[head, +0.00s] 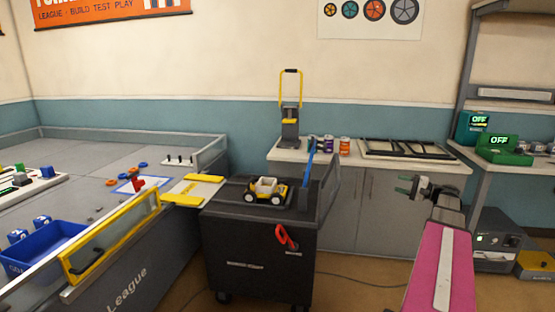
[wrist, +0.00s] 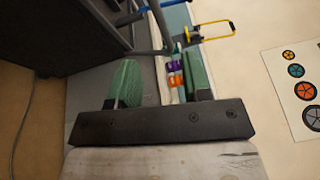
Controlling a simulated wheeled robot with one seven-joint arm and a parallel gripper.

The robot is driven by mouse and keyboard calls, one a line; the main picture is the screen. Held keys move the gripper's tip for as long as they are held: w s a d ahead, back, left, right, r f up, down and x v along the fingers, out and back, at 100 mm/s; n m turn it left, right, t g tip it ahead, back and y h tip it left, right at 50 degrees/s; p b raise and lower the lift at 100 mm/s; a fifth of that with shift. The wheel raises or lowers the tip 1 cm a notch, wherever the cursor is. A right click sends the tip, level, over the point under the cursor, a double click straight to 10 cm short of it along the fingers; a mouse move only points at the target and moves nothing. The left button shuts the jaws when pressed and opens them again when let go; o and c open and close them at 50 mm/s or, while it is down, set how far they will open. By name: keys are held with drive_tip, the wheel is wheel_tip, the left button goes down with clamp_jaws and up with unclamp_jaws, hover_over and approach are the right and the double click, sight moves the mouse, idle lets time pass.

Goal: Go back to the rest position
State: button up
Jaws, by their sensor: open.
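My gripper (head: 404,185) is open and empty, held in the air right of the black cart in the head view. My arm, with a pink link, reaches up from the bottom right. In the wrist view my gripper (wrist: 160,85) shows two green fingers spread wide apart with nothing between them close by. The cabinet counter with small purple and orange cans (wrist: 175,72) lies farther off behind the fingers.
A black cart (head: 260,240) carries a small yellow and white toy vehicle (head: 266,188). A grey cabinet (head: 370,205) stands behind it. A walled game table (head: 150,245) with a blue bin (head: 45,262) is on the left. A shelf with green devices (head: 499,152) is at right.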

drive_tip(key=s+a+f+n+g+h, duration=0.1)
drive_tip(key=s+a+f+g+h, duration=0.2)
drive_tip(key=a+f, duration=0.65)
drive_tip(key=s+a+f+n+g+h, duration=0.1)
drive_tip(key=s+a+f+g+h, duration=0.25)
drive_tip(key=a+f, duration=0.6)
drive_tip(key=s+a+f+n+g+h, duration=0.1)
drive_tip(key=s+a+f+n+h, duration=0.2)
drive_tip(key=s+a, duration=0.3)
drive_tip(key=s+a+f+n+g+h, duration=0.2)
drive_tip(key=s+a+f+n+h, duration=0.1)
drive_tip(key=s+a+f+h, duration=0.2)
drive_tip(key=shift+s+a+h, duration=0.55)
drive_tip(key=shift+s+a, duration=0.1)
